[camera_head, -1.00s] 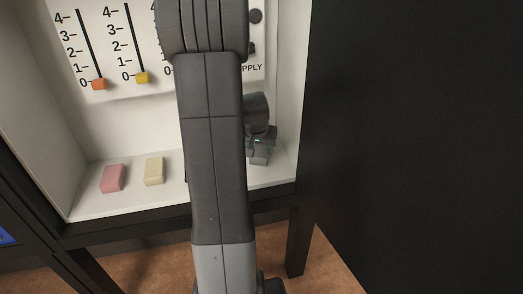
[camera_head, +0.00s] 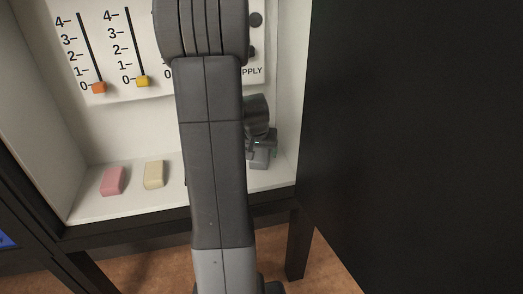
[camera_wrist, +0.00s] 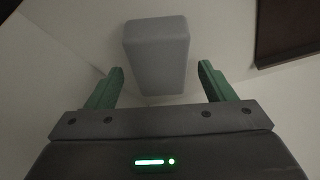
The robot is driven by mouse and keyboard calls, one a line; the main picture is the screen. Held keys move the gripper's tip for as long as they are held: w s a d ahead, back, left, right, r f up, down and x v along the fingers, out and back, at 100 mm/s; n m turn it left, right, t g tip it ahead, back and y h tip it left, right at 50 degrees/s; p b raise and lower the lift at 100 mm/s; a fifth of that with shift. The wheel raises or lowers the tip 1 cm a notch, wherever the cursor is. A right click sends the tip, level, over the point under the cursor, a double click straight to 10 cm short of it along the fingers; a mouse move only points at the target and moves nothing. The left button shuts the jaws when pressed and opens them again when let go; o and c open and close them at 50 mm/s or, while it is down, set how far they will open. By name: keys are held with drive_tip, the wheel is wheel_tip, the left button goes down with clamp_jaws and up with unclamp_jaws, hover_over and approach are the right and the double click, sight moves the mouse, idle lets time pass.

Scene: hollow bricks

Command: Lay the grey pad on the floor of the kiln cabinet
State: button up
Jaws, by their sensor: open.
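The grey pad (camera_head: 261,159) is a small rounded block at the right side of the kiln cabinet's white floor (camera_head: 215,197). It appears to rest there, though my arm and gripper hide part of it. In the wrist view the grey pad (camera_wrist: 157,55) lies ahead of my gripper (camera_wrist: 161,68), its near end between the green fingers. The fingers are open, with a gap on each side of the pad. In the head view my gripper (camera_head: 262,146) is just above the pad.
A pink block (camera_head: 113,181) and a cream block (camera_head: 154,174) lie on the cabinet floor to the left. A panel (camera_head: 110,50) with orange and yellow sliders is on the back wall. The cabinet's right wall is close to the gripper. A dark surface fills the right.

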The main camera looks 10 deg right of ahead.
drive_tip(key=p+v, duration=0.2)
drive_tip(key=v, duration=0.9)
drive_tip(key=shift+p, duration=0.4)
